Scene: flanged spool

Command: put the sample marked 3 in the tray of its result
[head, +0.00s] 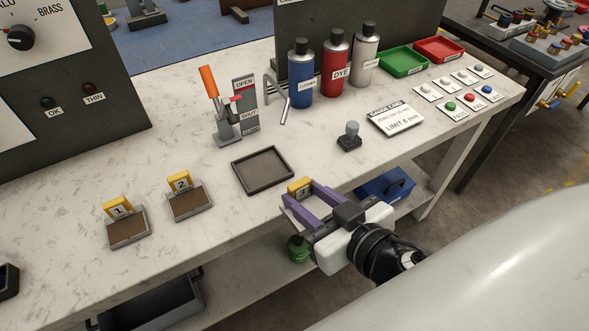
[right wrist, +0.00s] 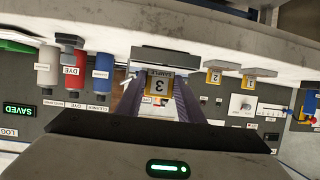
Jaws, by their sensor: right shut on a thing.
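The sample marked 3 (head: 299,187) has a yellow number tag and is at the table's front edge. It also shows between the fingers in the right wrist view (right wrist: 158,86). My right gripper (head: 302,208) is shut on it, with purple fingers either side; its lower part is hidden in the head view. A green tray (head: 402,61) and a red tray (head: 439,49) stand at the back right, both looking empty. The samples marked 1 (head: 127,232) and 2 (head: 189,203) stand to the left. My left gripper is not in view.
An empty dark tray (head: 262,171) lies left of my right gripper. Behind are an orange-handled clamp (head: 226,115), several spray cans (head: 335,70), a gauge card (head: 396,119) and label cards with coloured buttons (head: 470,95). The tester's OK and THIN lamps (head: 88,89) look dark.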

